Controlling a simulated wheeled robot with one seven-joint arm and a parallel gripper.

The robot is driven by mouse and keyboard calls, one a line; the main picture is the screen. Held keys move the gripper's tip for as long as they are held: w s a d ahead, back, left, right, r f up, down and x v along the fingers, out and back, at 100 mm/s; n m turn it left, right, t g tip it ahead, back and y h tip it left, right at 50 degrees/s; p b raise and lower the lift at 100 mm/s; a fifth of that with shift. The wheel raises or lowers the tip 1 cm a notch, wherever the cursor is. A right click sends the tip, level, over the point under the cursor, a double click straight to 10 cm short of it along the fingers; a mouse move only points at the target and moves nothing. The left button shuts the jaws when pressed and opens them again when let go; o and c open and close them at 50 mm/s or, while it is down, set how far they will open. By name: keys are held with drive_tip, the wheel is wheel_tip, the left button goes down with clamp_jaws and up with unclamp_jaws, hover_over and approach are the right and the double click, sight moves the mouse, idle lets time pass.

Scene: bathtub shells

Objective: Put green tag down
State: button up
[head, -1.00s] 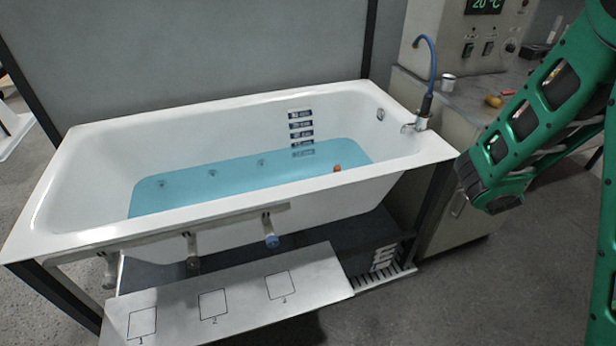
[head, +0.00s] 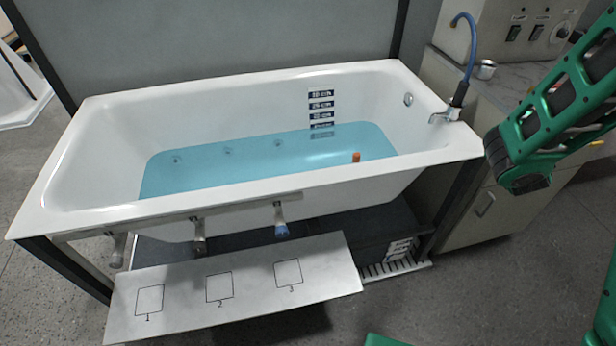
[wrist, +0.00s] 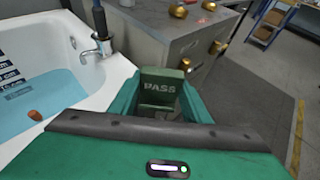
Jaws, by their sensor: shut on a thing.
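The green tag (wrist: 161,92), marked "PASS", is upright between the fingers of my gripper (wrist: 160,104) in the wrist view. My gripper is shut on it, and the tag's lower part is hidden. The tag cannot be made out in the head view, where my green arm fills the right side. A pale board (head: 250,300) with three outlined squares, numbered 1, 2 and 3, lies in front of the tub. The squares look empty.
A white bathtub (head: 90,200) holds blue water with an orange float (head: 356,157). Three outlets (head: 281,222) hang over the board's rear edge. A cabinet (head: 470,210) with a worktop stands right of the tub. Grey floor at the front right is mostly clear.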

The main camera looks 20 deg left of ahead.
drive_tip(key=s+a+n+y, duration=0.2)
drive_tip(key=s+a+y, duration=0.1)
drive_tip(key=a, duration=0.8)
drive_tip(key=s+a+n+y, duration=0.2)
drive_tip(key=s+a+n, duration=0.1)
drive_tip(key=a, duration=0.8)
drive_tip(key=s+a+r+n+g+y, duration=0.15)
drive_tip(key=s+a+n+y, duration=0.4)
drive_tip(key=s+a, duration=1.15)
hover_over(305, 177)
drive_tip(key=shift+m+y, duration=0.35)
wheel_tip(305, 177, down, 6)
drive_tip(key=shift+s+f, duration=0.1)
drive_tip(key=shift+f, duration=2.2)
drive_tip(key=shift+f, duration=0.1)
drive_tip(key=o, duration=0.9)
drive_tip(key=shift+o, duration=0.7)
